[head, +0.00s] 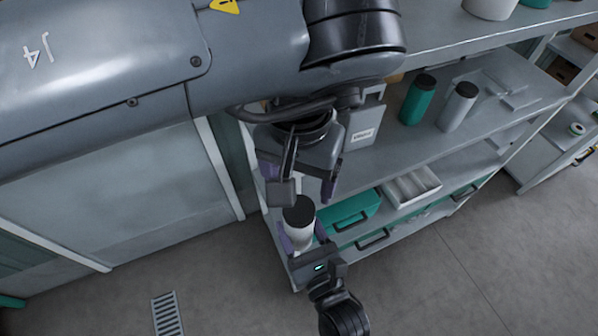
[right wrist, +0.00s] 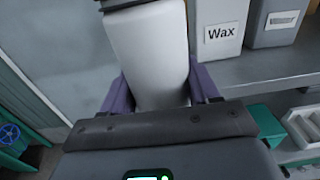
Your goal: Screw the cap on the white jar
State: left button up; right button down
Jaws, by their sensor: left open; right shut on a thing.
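The white jar (head: 299,235) is held upright or nearly so in front of the shelf unit, with a dark cap (head: 298,211) at its top. My right gripper (head: 302,243) is shut on the jar's sides. In the right wrist view the white jar (right wrist: 150,55) stands between the purple fingers, and the lower edge of the dark cap (right wrist: 122,4) shows at the top. I cannot tell how tightly the cap sits. My left gripper (head: 299,184) is open and empty, just above the cap, its purple fingers pointing down and apart.
A teal jar (head: 417,101) and a pale jar (head: 458,107), both dark-lidded, stand on the shelf (head: 400,160) behind. A teal case (head: 352,212) and a white divided tray (head: 411,186) are lower. Floor in front is clear.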

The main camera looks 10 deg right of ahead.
aim_at(299, 209)
pick_arm(q)
jog(key=shift+f, duration=3.75)
jog(key=c, duration=1.2)
